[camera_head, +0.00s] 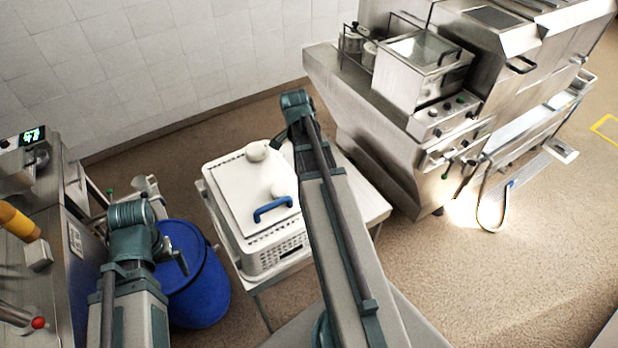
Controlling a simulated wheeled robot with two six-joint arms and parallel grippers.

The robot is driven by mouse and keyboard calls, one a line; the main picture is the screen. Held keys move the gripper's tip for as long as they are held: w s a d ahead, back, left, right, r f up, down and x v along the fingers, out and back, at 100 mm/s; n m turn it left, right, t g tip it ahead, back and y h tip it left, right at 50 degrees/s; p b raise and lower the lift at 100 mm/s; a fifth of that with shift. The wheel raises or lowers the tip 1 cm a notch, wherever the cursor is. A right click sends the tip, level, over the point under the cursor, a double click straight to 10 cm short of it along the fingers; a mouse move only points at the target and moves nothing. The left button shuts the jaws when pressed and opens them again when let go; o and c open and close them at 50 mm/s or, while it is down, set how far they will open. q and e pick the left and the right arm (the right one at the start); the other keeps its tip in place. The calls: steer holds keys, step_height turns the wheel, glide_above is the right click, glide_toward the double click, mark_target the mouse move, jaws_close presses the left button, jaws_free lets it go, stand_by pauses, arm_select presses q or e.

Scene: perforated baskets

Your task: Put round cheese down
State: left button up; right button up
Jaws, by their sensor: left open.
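A pale rounded piece, which looks like a round cheese (257,151), lies on the far edge of a white flat surface (235,187) on top of a white perforated basket (262,256). A second pale rounded piece (280,187) lies nearer the middle, beside my right arm; I cannot tell which is the task's cheese. My left gripper (177,262) is open, left of the basket and above the blue barrel, apart from both pieces. My right arm crosses over the right side of the basket and hides part of it; its gripper fingers cannot be made out.
The basket stands on a light table (362,200). A blue barrel (200,290) stands to its left. Steel kitchen machines (425,75) stand at the right, a steel counter (45,240) at the left.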

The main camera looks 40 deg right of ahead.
steer(key=f+b, duration=0.5)
steer(key=shift+w+d+f, duration=0.1)
steer(key=shift+w+d, duration=0.05)
steer(key=shift+d, duration=0.25)
steer(key=shift+c, duration=0.3)
steer(key=c, duration=1.5)
steer(key=shift+r, duration=0.2)
